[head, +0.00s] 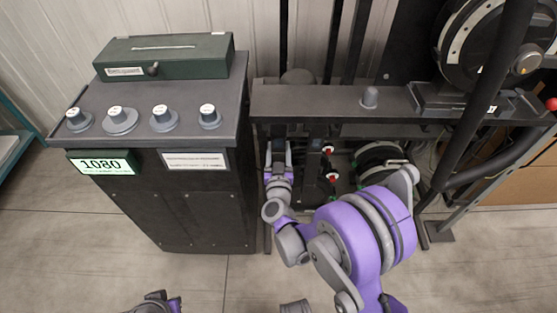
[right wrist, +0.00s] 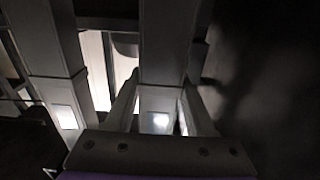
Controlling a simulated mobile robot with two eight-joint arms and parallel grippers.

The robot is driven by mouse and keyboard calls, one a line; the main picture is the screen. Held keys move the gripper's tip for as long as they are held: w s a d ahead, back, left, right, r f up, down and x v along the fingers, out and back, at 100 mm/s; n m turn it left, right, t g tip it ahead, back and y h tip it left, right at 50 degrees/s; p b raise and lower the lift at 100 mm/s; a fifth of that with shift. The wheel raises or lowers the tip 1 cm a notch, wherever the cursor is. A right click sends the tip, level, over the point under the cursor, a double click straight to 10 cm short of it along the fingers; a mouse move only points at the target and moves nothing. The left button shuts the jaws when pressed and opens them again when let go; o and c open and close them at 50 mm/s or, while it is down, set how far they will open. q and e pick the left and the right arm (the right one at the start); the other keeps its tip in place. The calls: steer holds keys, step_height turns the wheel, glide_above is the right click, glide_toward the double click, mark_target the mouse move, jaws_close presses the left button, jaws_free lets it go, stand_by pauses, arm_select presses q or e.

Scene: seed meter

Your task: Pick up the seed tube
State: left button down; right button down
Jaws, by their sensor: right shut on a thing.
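The seed tube (right wrist: 168,45) appears in the right wrist view as a grey upright piece between my right gripper's two fingers. Its lower end carries a bright patch. My right gripper (right wrist: 160,108) is shut on it. In the head view my right gripper (head: 277,150) reaches under the front of the dark frame, just right of the black cabinet; the tube itself is hard to make out there. A similar grey piece (right wrist: 40,40) stands to the left in the right wrist view. My left gripper (head: 158,302) shows only partly at the bottom edge of the head view, away from the frame.
The black cabinet (head: 190,210) with several knobs and a green box (head: 165,57) stands close to the left of my right gripper. The frame's dark top beam (head: 320,100) lies above it. Red-tipped fittings (head: 331,177) and a round disc unit (head: 380,158) are to the right.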

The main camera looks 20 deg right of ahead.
steer(key=shift+r, duration=0.15)
steer(key=shift+r, duration=0.3)
steer(key=v, duration=1.8)
steer(key=shift+r, duration=0.55)
